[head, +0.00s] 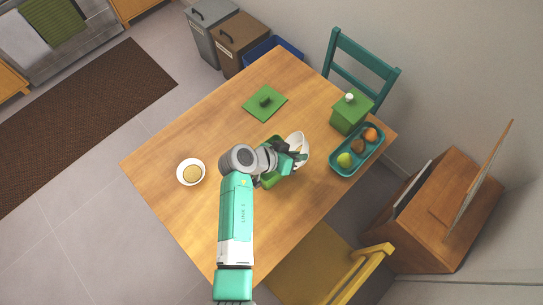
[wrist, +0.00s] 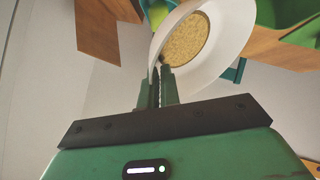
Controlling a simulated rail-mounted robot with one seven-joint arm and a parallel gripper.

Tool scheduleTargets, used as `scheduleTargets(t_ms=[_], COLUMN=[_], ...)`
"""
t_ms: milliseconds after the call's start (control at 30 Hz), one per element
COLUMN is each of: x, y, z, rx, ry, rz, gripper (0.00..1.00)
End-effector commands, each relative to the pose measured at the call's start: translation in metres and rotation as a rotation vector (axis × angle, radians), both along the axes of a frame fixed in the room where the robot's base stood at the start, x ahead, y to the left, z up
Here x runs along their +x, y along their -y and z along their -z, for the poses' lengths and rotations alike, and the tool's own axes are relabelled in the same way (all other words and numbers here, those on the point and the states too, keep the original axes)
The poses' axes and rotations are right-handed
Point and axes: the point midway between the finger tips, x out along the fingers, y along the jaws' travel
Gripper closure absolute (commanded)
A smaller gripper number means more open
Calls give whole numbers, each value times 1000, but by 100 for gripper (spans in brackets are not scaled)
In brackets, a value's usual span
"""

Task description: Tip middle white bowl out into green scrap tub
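A white bowl (head: 302,141) is in my gripper (head: 294,156), held tilted above the table. In the wrist view my gripper (wrist: 166,82) has its fingers closed on the rim of this white bowl (wrist: 228,66), and yellowish grainy food (wrist: 198,40) shows inside it. The green scrap tub (head: 270,180) is on the table, beneath and beside my wrist and mostly hidden by it. Another white bowl (head: 181,178) with yellowish contents stands upright at the left of the table.
A green box (head: 350,112) and a teal tray (head: 338,168) with fruit are at the right. A teal chair (head: 360,62) and a yellow chair (head: 330,275) stand by the edges.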

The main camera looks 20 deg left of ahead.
Motion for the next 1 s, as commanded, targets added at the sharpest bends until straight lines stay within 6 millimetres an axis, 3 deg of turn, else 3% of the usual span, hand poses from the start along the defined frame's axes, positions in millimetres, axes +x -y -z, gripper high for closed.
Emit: scheduleTargets(t_ms=[1000], x=[-2], y=[-11], z=[-7], rx=[-120], ry=[19], rz=[0], gripper=[100])
